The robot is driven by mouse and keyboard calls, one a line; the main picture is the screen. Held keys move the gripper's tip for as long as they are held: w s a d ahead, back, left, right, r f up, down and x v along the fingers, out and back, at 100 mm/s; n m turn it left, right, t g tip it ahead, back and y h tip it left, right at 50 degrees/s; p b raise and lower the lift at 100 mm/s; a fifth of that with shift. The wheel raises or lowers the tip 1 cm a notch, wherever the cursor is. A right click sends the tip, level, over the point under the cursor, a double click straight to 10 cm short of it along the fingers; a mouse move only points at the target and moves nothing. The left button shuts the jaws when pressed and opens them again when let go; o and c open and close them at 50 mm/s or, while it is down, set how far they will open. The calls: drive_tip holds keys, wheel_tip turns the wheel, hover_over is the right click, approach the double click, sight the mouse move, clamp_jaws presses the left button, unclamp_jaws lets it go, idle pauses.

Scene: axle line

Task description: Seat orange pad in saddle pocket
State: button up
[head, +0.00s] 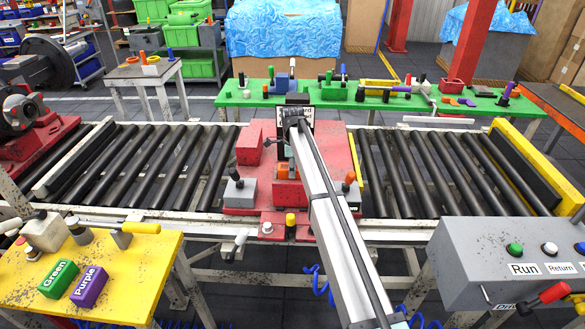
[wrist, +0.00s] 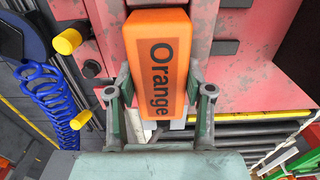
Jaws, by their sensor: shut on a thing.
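The orange pad (wrist: 158,65), a block labelled "Orange", fills the middle of the wrist view. My gripper (wrist: 160,82) is shut on it, with one finger along each long side. In the head view a small patch of the orange pad (head: 283,170) shows beside my arm, over the red fixture (head: 333,138) in the middle of the roller line. The red fixture (wrist: 232,60) also lies behind the pad in the wrist view. The saddle pocket is not clearly visible, and I cannot tell whether the pad touches it.
Grey clamp blocks with orange- and black-knobbed handles (head: 240,192) flank the fixture. Rollers (head: 165,165) run to both sides. A yellow table (head: 120,265) holds green (head: 58,278) and purple (head: 89,286) blocks. A control box (head: 515,262) stands at front right, a green bench (head: 330,97) behind.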

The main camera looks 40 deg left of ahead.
drive_tip(key=shift+f, duration=0.1)
drive_tip(key=o, duration=1.4)
wheel_tip(320, 180, up, 12)
drive_tip(key=b, duration=0.3)
